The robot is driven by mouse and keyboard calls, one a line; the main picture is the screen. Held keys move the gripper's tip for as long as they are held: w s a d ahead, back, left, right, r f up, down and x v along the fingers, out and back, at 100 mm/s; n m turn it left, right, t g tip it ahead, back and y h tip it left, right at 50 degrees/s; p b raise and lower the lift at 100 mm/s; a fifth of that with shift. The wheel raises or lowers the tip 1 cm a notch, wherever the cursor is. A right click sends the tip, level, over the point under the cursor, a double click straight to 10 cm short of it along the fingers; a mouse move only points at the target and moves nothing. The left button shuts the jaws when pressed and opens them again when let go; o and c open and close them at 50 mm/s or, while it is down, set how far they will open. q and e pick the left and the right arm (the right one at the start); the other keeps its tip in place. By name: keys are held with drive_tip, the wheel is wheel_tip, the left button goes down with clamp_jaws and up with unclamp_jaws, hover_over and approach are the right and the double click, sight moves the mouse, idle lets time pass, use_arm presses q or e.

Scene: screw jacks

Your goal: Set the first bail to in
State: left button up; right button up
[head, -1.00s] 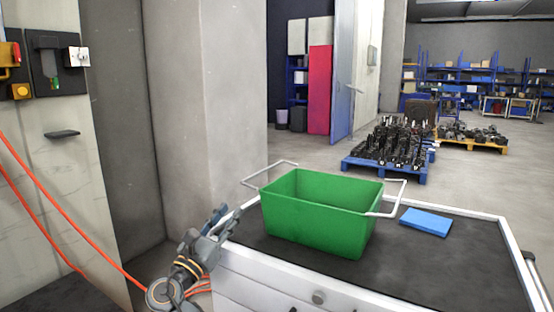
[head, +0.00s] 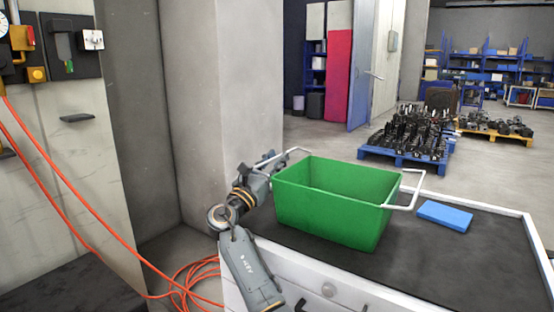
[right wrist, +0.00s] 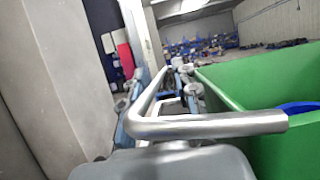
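The green crate (head: 335,215) stands on the dark top of the white cabinet. Its left wire bail (head: 296,151) sticks outward beyond the crate's left rim. Its right bail (head: 416,186) also sticks outward. My right gripper (head: 266,164) is at the left bail and partly covers it. In the right wrist view the bail (right wrist: 205,125) passes close in front of the camera, and my right gripper's fingers (right wrist: 160,97) show apart on both sides of part of it. I cannot tell whether they touch it. My left gripper is out of view.
A blue block (head: 445,215) lies right of the crate. A concrete pillar (head: 238,100) stands close behind my right gripper. Orange hoses (head: 75,210) hang at left. The cabinet top (head: 470,270) is clear at front right.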

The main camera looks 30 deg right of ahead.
drive_tip(key=shift+w+d+r, duration=0.2)
drive_tip(key=shift+d, duration=0.3)
clamp_jaws()
drive_tip(key=shift+m, duration=0.3)
